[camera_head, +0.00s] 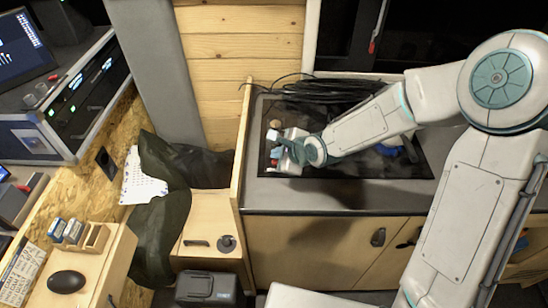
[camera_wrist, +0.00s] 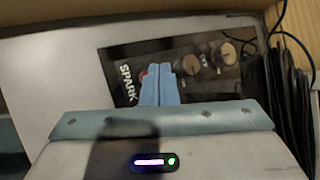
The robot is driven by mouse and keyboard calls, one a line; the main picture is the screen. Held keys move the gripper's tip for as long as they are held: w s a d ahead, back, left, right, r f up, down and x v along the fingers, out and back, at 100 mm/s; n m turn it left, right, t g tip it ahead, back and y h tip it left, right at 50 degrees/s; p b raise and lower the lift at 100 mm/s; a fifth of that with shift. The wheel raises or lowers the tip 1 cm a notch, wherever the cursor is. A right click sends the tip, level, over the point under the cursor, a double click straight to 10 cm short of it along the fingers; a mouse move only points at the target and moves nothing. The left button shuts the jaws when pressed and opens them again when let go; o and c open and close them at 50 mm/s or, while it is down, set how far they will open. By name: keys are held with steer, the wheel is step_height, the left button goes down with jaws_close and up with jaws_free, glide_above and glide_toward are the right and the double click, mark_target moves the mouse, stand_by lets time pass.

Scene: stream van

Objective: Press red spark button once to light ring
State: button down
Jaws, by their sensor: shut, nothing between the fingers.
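The red spark button (camera_wrist: 143,76) shows as a small red edge beside the white word SPARK on a black panel (camera_wrist: 150,50) in the wrist view. My gripper (camera_wrist: 160,70) is shut and empty, its blue fingertips side by side over the panel. They cover most of the button; whether they touch it I cannot tell. Two tan knobs (camera_wrist: 222,53) stand right of the fingertips in the wrist view. In the head view my gripper (camera_head: 279,150) is low over the left end of the dark hob (camera_head: 420,165). The ring and any flame are not clearly seen, with my arm over the hob.
Black cables (camera_head: 335,88) lie coiled along the back of the hob, also at the right of the wrist view (camera_wrist: 270,85). A wooden partition (camera_head: 241,140) rises just left of the hob. The grey counter front (camera_head: 330,195) is clear.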

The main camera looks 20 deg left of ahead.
stand_by(0.3)
step_height(320, 180, up, 5)
steer(key=p, duration=0.5)
stand_by(0.7)
steer(key=s+d+r+n+h+b, duration=0.1)
steer(key=d+r+n+h, duration=0.15)
steer(key=d, duration=0.35)
steer(key=s+d+r+n+h, duration=0.1)
steer(key=d+n+h, duration=0.15)
steer(key=d, duration=0.25)
steer(key=s+d+r+n+h+b, duration=0.1)
steer(key=s+d+r+n, duration=0.15)
steer(key=d, duration=0.35)
steer(key=s+d+r+n, duration=0.3)
steer(key=s+d+n, duration=0.1)
steer(key=s, duration=0.3)
steer(key=s+d+r+n+g+h+b, duration=0.1)
steer(key=s+d+r+n, duration=0.3)
steer(key=s+d, duration=0.3)
steer(key=shift+s+d+h, duration=0.25)
steer(key=shift+s+h, duration=0.05)
